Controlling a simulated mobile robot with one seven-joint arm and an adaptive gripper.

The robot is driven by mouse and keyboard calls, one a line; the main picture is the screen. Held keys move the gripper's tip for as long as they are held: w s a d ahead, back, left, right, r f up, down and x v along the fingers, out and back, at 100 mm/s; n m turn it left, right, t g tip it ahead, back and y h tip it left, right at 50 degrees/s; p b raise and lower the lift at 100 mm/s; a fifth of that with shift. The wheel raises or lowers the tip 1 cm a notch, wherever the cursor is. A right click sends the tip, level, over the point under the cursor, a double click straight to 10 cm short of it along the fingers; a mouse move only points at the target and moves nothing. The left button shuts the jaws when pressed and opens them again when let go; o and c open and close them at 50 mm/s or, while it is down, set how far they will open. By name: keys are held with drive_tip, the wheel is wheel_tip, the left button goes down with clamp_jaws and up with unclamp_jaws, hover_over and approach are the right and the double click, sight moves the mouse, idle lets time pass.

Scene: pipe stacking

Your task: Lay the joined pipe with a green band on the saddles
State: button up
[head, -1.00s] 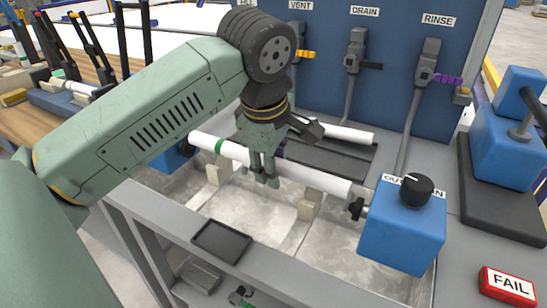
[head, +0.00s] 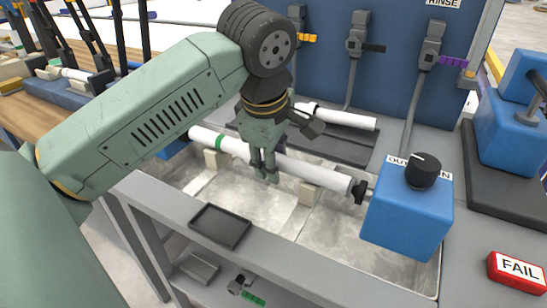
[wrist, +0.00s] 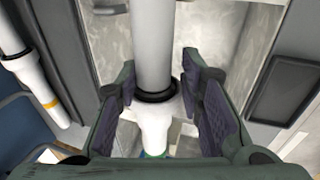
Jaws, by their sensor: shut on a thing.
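The joined white pipe (head: 300,168) with a green band (head: 218,147) lies across the tank in the head view. It is over two pale saddles, one near the band (head: 211,159) and one toward the right end (head: 308,193). It is at or very close to the saddle tops; contact is unclear. My gripper (head: 264,174) is shut on the pipe at its middle, fingers pointing down. In the wrist view the pipe (wrist: 150,40) runs between my fingers, with a black ring at the joint and a bit of green at the bottom edge.
A blue box with a black knob (head: 408,215) stands at the pipe's right end, its black fitting close to it. Another white pipe (head: 345,118) lies on a dark rack behind. A small black tray (head: 220,226) sits on the front rim. A red FAIL block (head: 518,270) is at right.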

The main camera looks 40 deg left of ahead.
drive_tip(key=shift+f, duration=0.15)
drive_tip(key=o, duration=1.3)
drive_tip(key=v, duration=1.2)
